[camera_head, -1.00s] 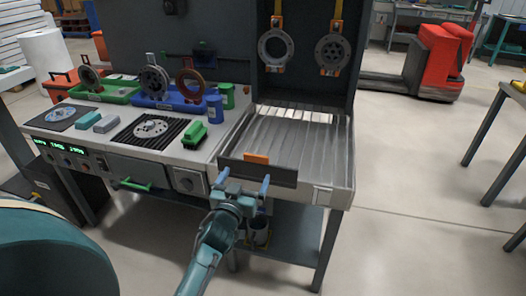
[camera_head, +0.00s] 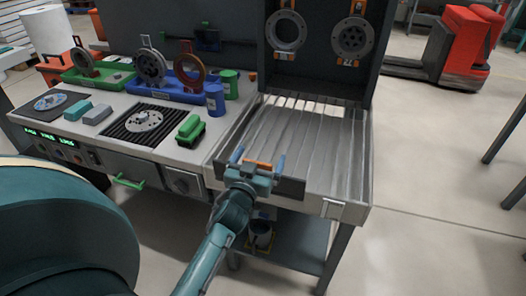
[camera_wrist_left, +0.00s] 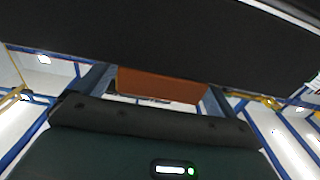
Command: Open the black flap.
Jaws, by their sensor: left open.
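The black flap (camera_head: 291,188) stands across the front edge of the ribbed metal tray, and its middle is hidden behind my left gripper. An orange tab (camera_head: 258,165) sits at the middle of the flap's top edge. My left gripper (camera_head: 260,161) is open, with one finger on each side of the tab. My right gripper is not in view.
The ribbed tray (camera_head: 315,140) behind the flap is empty. Two ring parts hang above it (camera_head: 286,31). A green block (camera_head: 190,130) and a blue canister (camera_head: 215,99) stand on the bench to the left. Open floor lies to the right.

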